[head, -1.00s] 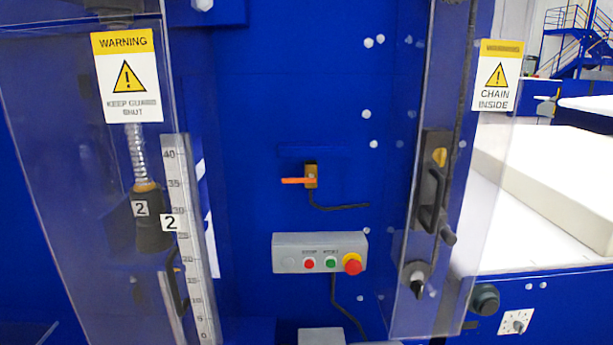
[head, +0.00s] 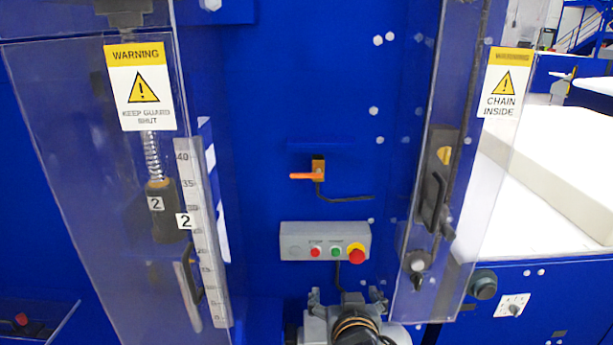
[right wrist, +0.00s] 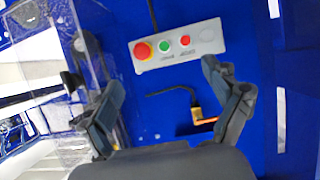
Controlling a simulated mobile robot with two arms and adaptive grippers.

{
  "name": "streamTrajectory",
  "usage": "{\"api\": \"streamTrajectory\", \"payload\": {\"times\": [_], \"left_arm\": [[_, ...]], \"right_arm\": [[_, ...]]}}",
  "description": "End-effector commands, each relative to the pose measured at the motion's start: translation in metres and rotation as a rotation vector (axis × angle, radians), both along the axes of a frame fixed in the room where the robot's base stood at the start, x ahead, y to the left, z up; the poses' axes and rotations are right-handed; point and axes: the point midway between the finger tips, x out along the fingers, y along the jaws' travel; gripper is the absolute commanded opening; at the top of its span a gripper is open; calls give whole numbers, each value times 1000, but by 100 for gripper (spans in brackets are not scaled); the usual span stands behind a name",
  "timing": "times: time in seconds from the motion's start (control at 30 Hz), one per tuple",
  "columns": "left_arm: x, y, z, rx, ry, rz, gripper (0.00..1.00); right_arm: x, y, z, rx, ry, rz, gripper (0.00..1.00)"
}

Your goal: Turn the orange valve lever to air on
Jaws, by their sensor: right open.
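The orange valve lever (head: 304,176) points left, horizontally, from its brass valve body (head: 318,167) on the blue panel in the head view. In the right wrist view the lever (right wrist: 206,121) shows beside the right-hand finger, with the valve body (right wrist: 196,113) next to it. My right gripper (head: 348,294) is at the bottom of the head view, below the control box, open and empty. In the right wrist view its two fingers (right wrist: 165,100) are spread wide and apart from the lever. My left gripper is not in view.
A grey control box (head: 297,229) with red and green buttons and a red knob is mounted below the valve. Clear guards with warning labels (head: 141,88) (head: 505,94) flank the panel. A black cable (head: 345,198) runs from the valve.

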Motion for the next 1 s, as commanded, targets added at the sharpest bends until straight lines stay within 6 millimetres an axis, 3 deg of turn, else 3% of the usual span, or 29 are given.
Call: {"api": "streamTrajectory", "payload": {"times": [0.03, 0.1, 0.2, 0.3, 0.57, 1.0], "left_arm": [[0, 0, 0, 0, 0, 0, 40], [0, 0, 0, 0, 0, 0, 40], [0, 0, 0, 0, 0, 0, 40], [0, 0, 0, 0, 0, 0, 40], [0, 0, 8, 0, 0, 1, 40], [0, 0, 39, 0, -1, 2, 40]], "right_arm": [[14, 17, 37, 5, -98, 4, 89], [24, 34, 77, 10, -206, 6, 89], [30, 54, 120, 16, -327, 12, 89], [32, 65, 145, 19, -398, 17, 89], [51, 70, 158, 16, -429, 18, 89], [140, 69, 158, 15, -424, 18, 89]]}}
